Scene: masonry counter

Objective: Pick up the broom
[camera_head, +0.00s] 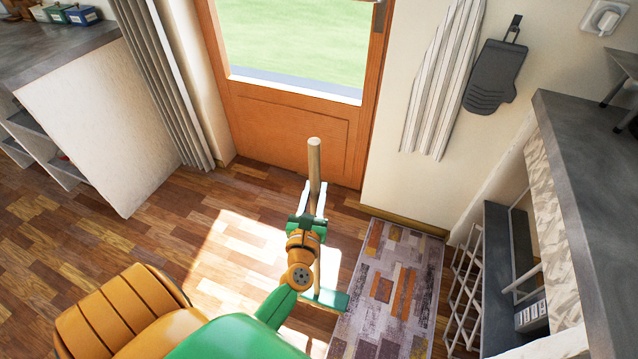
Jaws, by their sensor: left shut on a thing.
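The broom (314,160) stands roughly upright on the wooden floor in front of the door, its pale wooden handle rising above my gripper. Its green head (326,298) shows low down, by the edge of the rug. My left gripper (313,197) is shut on the broom's handle, with its white fingers on either side of it. My left wrist and forearm hide part of the handle's middle. My right gripper is not in view.
An orange wooden door (290,128) with a glass pane is behind the broom. A patterned rug (390,290) lies to the right. A white rack (465,285) and grey counter (585,190) stand at right. A masonry counter (95,125) is at left; floor between is clear.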

